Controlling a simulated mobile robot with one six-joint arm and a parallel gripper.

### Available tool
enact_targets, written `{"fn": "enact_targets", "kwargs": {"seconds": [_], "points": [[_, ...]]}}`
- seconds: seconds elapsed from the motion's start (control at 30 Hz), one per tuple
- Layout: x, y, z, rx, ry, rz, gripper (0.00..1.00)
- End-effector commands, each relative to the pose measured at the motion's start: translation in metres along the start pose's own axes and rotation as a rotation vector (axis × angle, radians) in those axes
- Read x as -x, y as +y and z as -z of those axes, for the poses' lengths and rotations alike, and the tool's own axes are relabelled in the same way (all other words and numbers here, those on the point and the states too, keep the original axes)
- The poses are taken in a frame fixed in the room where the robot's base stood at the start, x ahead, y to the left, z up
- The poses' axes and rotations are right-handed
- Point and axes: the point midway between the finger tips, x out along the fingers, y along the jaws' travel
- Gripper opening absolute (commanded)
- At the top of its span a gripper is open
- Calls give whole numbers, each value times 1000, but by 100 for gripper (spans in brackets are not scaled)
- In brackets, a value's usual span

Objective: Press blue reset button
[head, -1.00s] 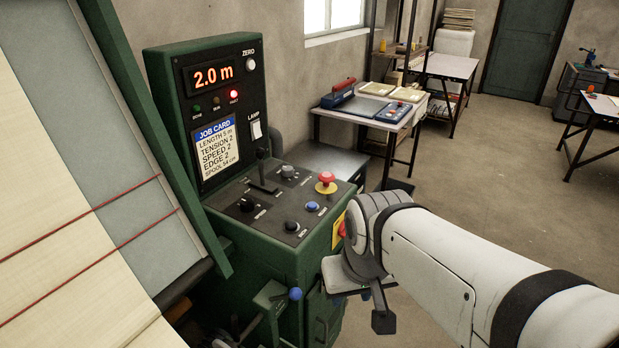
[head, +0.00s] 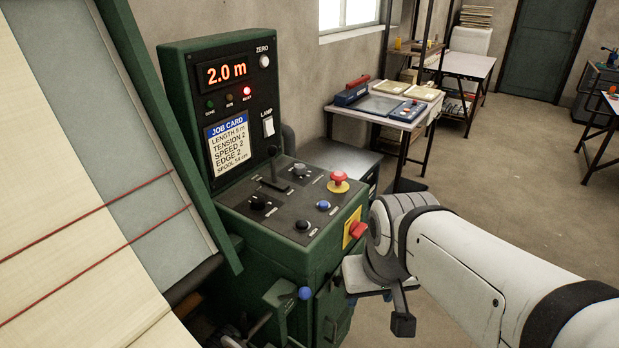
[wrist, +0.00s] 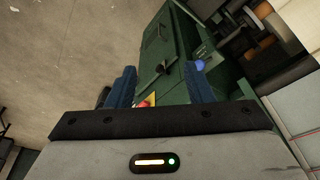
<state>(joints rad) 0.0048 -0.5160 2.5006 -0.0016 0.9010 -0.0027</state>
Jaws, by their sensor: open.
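The green control console (head: 290,255) stands left of centre in the head view. A small blue button (head: 323,205) sits on its sloping dark panel, below the red mushroom button (head: 339,182). My gripper (head: 370,296) is beside the console's right side, lower than the panel and apart from the blue button. The arm hides part of the gripper. In the wrist view its two blue fingers (wrist: 160,85) stand wide apart with nothing between them close by. A blue ball (wrist: 199,65) shows near the right finger; it appears to be the lever knob (head: 305,293), not the panel button.
Black knobs (head: 258,202) and a lever (head: 273,170) crowd the panel. A red switch (head: 357,230) on a yellow plate sticks out near my wrist. The upright display (head: 227,72) reads 2.0 m, with a red light lit. Floor (head: 480,190) to the right is clear.

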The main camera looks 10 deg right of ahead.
Motion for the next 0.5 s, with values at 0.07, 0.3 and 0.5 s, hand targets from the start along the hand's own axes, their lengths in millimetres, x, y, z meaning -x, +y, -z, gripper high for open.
{"fn": "enact_targets", "kwargs": {"seconds": [0.07,0.3,0.5], "points": [[0,0,0,0,0,0,40],[0,0,0,0,0,0,21],[0,0,0,0,0,0,4]]}}
